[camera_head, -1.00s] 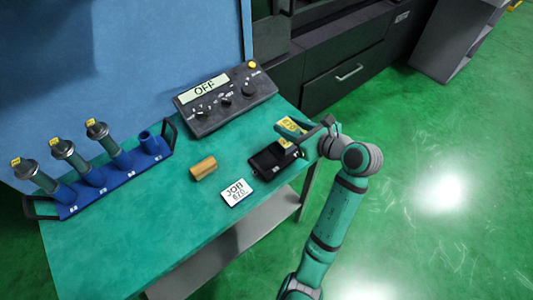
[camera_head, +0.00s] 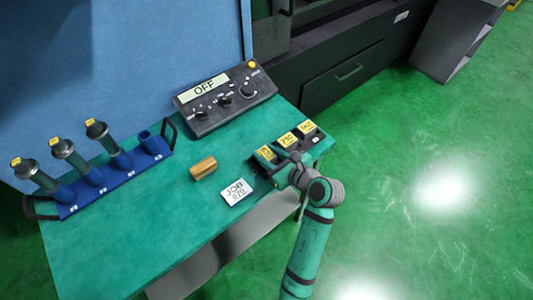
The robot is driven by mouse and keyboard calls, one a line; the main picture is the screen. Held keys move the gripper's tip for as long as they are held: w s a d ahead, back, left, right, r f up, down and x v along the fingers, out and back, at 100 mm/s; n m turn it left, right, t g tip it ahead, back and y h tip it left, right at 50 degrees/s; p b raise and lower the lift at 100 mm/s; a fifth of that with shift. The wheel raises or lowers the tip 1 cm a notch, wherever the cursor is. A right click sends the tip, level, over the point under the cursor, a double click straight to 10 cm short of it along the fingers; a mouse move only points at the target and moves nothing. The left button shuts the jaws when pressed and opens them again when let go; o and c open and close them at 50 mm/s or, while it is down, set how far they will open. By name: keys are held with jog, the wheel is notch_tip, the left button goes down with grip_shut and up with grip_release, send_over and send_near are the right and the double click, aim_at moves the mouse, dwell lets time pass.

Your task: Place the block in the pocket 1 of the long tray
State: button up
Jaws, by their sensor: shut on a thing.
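The long tray (camera_head: 321,147) is black and lies at the right end of the green table. Three yellow-labelled blocks show in a row at it: a right one (camera_head: 307,127), a middle one (camera_head: 287,139) and a left one (camera_head: 265,153). My gripper (camera_head: 272,165) is at the tray's left end, shut on the left block. Pocket numbers are not readable.
A control box reading OFF (camera_head: 224,101) stands behind. A blue rack (camera_head: 118,174) with several holders is at left. The table's front left is clear.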

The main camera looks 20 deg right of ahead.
jog(key=shift+f, duration=0.15)
jog(key=o, duration=1.3)
jog(key=shift+r, duration=0.25)
jog(key=v, duration=1.1)
jog(key=shift+s+d+r, duration=0.1)
jog(key=shift+s, duration=0.3)
